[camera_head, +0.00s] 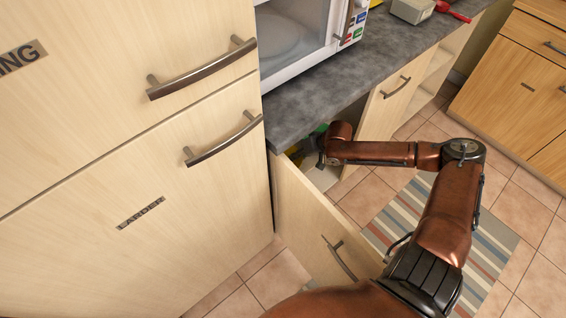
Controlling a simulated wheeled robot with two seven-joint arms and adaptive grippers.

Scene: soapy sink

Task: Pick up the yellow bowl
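My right arm bends over the open lower cabinet, and its gripper (321,161) reaches into the opening below the counter edge. The gripper is small and partly covered by my wrist, so I cannot tell whether its fingers are open or shut. A small yellow patch (297,155) shows inside the cabinet just left of the gripper; it may be part of the yellow bowl, but its shape is mostly hidden. A bit of green (319,130) shows beside it, under the counter. My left gripper is not in view.
The cabinet door (318,232) stands open in front of the opening, left of my arm. The grey counter (305,105) overhangs the cabinet and carries a microwave (300,35). Tall larder fronts (120,190) fill the left. A striped rug (400,212) lies on the tiled floor.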

